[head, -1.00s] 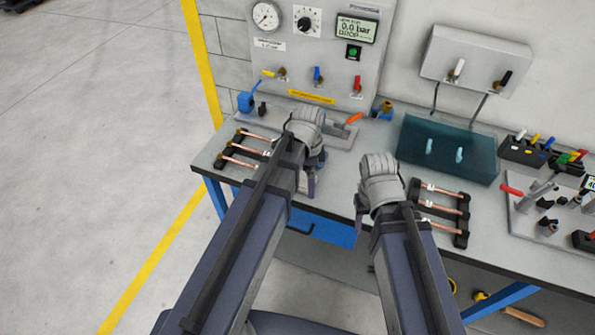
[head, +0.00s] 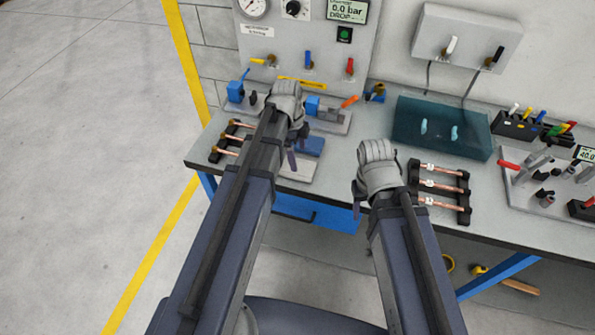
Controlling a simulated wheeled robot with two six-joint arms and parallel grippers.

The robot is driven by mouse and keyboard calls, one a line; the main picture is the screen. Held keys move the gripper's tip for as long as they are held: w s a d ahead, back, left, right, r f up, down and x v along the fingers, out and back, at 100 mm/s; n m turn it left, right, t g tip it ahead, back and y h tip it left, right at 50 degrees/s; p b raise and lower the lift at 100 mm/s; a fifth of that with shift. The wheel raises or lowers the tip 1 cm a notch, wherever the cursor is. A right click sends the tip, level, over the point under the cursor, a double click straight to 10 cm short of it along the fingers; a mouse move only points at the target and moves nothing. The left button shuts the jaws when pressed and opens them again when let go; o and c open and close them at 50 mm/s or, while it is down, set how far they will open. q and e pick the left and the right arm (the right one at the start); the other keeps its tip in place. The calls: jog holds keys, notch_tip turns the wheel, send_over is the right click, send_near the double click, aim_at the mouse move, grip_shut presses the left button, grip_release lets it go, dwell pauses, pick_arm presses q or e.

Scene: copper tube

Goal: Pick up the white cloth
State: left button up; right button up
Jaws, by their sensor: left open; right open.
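My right gripper (head: 357,201) is open and appears empty near the bench's front edge, left of the right-hand tube rack.
Racks with copper tubes stand at left (head: 228,141) and right (head: 441,189). A teal tray (head: 440,130) and a gauge panel (head: 305,40) are at the back. A tool board (head: 530,190) is at right. The bench (head: 335,165) is clear between my grippers.

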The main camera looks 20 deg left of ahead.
pick_arm(q)
jog(key=shift+s+a+f+b, duration=0.1)
jog(key=shift+s+f+b, duration=0.05)
jog(key=shift+f+b, duration=2.55)
jog(key=shift+r, duration=0.1)
jog(key=shift+c, duration=0.4)
jog(key=c, duration=1)
jog(key=shift+r, duration=0.1)
notch_tip(320, 180, up, 10)
jog(key=p, duration=1)
